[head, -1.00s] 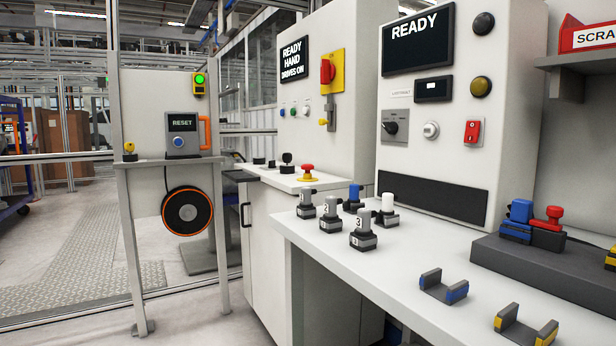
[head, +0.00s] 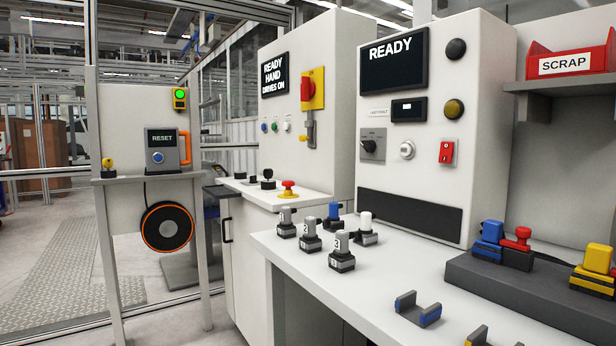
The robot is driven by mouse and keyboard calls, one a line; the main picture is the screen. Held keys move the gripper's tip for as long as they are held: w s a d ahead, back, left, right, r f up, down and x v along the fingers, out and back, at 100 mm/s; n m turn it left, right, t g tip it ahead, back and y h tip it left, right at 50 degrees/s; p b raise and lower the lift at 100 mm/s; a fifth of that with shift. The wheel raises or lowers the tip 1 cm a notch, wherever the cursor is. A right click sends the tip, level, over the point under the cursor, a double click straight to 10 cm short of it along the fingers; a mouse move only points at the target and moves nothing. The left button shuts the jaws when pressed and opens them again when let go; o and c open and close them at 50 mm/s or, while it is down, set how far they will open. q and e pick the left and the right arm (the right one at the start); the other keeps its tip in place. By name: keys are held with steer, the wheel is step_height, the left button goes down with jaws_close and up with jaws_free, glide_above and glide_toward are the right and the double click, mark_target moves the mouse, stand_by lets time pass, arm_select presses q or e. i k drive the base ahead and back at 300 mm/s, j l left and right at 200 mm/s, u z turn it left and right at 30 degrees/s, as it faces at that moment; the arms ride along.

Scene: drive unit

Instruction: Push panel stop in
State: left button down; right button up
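The panel stop appears to be the red mushroom button (head: 288,187) on a yellow base, on the ledge of the left control cabinet (head: 305,130). Whether it is pushed in or out is too small to tell. The cabinet's screen (head: 275,76) reads "READY HAND DRIVES ON". Neither of my grippers shows in the head view.
A white workbench (head: 300,262) with several grey and coloured plug-like parts (head: 341,252) stands in front at the right. A second panel (head: 485,120) reads "READY". A RESET box (head: 162,150) stands on a frame at the left. Floor (head: 45,300) is open at lower left.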

mark_target(287, 184)
steer(key=i+j+z, duration=0.1)
steer(key=z, duration=0.3)
steer(key=i+j+z, duration=0.15)
steer(key=z, duration=0.2)
steer(key=i+j+z, duration=0.1)
steer(key=z, duration=0.3)
steer(key=i+j+z, duration=0.15)
steer(key=j, duration=0.4)
steer(key=i+j+z, duration=0.1)
steer(key=j, duration=0.5)
steer(key=i+j+z, duration=0.15)
steer(key=j, duration=0.4)
steer(key=i+j+z, duration=0.15)
steer(key=j, duration=1)
